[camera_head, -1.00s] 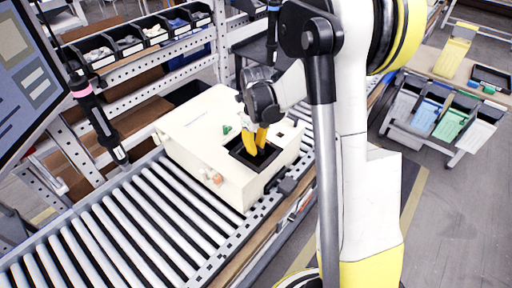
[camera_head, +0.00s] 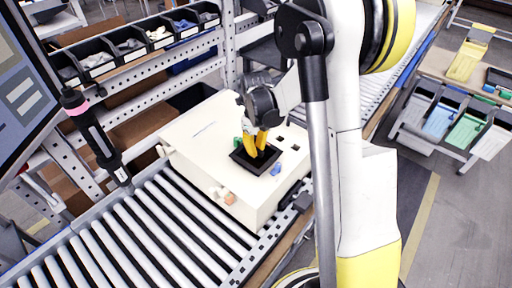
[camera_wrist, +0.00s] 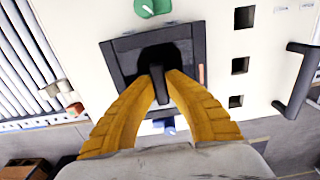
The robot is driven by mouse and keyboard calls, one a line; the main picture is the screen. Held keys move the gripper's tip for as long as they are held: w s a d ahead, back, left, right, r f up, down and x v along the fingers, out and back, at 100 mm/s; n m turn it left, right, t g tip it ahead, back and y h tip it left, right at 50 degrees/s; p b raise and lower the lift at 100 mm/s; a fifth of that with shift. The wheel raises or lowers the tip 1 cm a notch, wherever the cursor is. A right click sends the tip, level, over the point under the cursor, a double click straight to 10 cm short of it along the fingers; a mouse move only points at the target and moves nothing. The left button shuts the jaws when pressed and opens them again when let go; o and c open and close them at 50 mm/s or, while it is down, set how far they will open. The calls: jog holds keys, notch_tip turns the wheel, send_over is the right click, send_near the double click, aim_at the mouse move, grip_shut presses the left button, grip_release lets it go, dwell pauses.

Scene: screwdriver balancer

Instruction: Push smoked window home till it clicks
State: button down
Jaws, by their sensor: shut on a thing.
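The smoked window (camera_head: 243,163) is a dark square panel on the sloped face of a cream housing (camera_head: 205,145). In the wrist view its dark grey frame (camera_wrist: 118,66) surrounds a black middle. My gripper (camera_head: 260,148) is over the window, with its yellow fingers pointing down onto it. In the wrist view my gripper (camera_wrist: 160,80) is shut on a dark upright bar (camera_wrist: 158,84) at the window's middle. The fingers hide part of the window. I cannot tell whether the window sits flush.
A green knob (camera_wrist: 150,7) and a blue knob (camera_head: 276,169) flank the window. Square holes (camera_wrist: 239,66) and a black handle (camera_wrist: 297,82) lie to its right in the wrist view. The housing stands on a roller conveyor (camera_head: 130,235). A hanging tool (camera_head: 95,135) is at left.

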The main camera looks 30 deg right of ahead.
jog(key=shift+f+b, duration=1.1)
jog(key=shift+b, duration=0.1)
dwell(2.5)
jog(key=c, duration=1.4)
grip_release()
notch_tip(320, 180, up, 12)
jog(key=shift+r, duration=0.1)
